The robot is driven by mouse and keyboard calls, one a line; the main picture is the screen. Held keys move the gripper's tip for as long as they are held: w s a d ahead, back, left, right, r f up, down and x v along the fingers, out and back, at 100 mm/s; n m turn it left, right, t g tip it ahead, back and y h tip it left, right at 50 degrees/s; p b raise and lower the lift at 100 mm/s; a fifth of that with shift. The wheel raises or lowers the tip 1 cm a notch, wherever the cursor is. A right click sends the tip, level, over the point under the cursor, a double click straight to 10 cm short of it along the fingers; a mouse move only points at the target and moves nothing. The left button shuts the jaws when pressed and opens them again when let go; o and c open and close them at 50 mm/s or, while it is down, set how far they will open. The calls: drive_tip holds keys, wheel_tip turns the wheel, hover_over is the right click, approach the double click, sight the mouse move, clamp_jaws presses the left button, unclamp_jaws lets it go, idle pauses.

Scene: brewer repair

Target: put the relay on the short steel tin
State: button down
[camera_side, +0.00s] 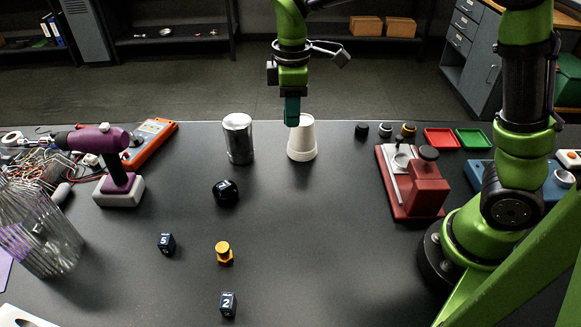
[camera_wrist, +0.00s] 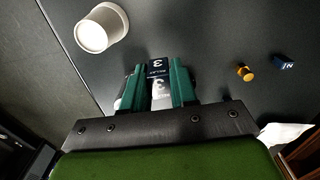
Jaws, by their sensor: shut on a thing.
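My gripper (camera_side: 292,118) is shut, its green fingers pointing down above the far part of the bench. In the wrist view, the gripper (camera_wrist: 158,80) holds a dark blue relay (camera_wrist: 158,67) with a white "3" between its fingers. The relay is not clearly visible in the side view. A silver steel tin (camera_side: 238,139) stands upright on the bench, left of the gripper and apart from it. I cannot make out the tin for certain in the wrist view.
An upturned white cup (camera_side: 302,140) stands close to the gripper; it also shows in the wrist view (camera_wrist: 101,29). Dark numbered blocks (camera_side: 166,243) (camera_side: 228,303), a black rounded object (camera_side: 225,193) and an orange piece (camera_side: 223,252) lie nearer. A red fixture (camera_side: 415,185) stands right.

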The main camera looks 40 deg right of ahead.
hover_over(237, 119)
drive_tip(key=shift+s+f+m, duration=0.1)
drive_tip(key=shift+f+m, duration=0.2)
drive_tip(key=shift+f, duration=2.25)
drive_tip(key=shift+f, duration=0.1)
drive_tip(key=c, duration=0.9)
unclamp_jaws()
